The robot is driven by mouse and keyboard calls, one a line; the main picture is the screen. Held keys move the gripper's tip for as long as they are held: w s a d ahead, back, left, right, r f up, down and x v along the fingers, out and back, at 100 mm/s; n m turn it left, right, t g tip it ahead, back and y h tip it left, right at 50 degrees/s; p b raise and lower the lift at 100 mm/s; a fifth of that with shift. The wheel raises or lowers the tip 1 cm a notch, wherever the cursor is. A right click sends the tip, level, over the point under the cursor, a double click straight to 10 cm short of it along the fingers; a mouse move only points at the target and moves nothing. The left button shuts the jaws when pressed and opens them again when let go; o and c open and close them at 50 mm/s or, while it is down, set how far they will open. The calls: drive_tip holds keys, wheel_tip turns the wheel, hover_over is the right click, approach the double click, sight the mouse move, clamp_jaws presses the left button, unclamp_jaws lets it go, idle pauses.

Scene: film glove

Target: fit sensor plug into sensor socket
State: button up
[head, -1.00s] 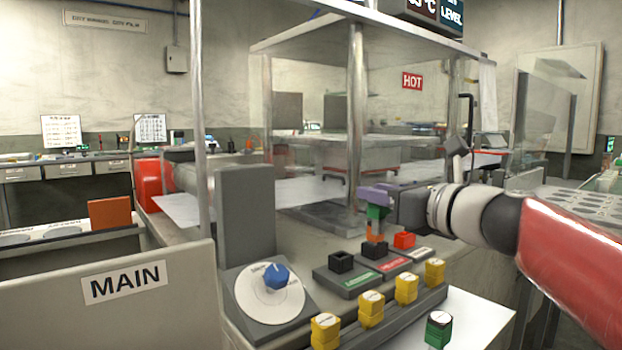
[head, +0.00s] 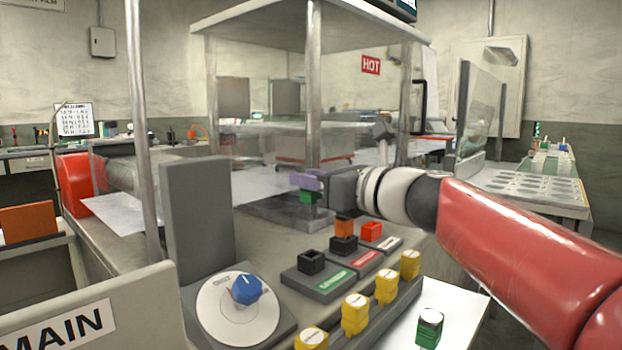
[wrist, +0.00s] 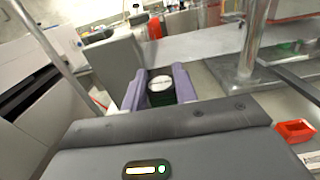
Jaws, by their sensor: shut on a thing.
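My gripper (head: 308,182) has purple fingers and is shut on a green plug (head: 309,197), held in the air above the panel. In the wrist view, its dark body with a round white top (wrist: 160,84) sits between the fingers. An open black socket (head: 311,262) stands on a grey block with a green label (head: 334,281), below the plug and apart from it. The small lettering is hard to read, so I cannot tell for sure which socket is the sensor one.
An orange plug (head: 345,228) stands in a black socket (head: 343,245) by a red label. A red socket (head: 371,231) is beside it. Several yellow plugs (head: 355,315) line the front rail. A blue-knobbed dial (head: 246,289) is left. Another green plug (head: 429,328) stands on a white surface.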

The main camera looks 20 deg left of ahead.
sight(315, 211)
drive_tip(key=shift+f+b, duration=2.1)
drive_tip(key=shift+f, duration=0.65)
drive_tip(key=shift+f+b, duration=1.25)
drive_tip(key=shift+f, duration=0.5)
drive_tip(key=o, duration=1)
drive_tip(key=shift+o, duration=0.2)
drive_tip(key=v, duration=0.7)
drive_tip(key=shift+s+d, duration=0.15)
drive_tip(key=shift+d, duration=0.25)
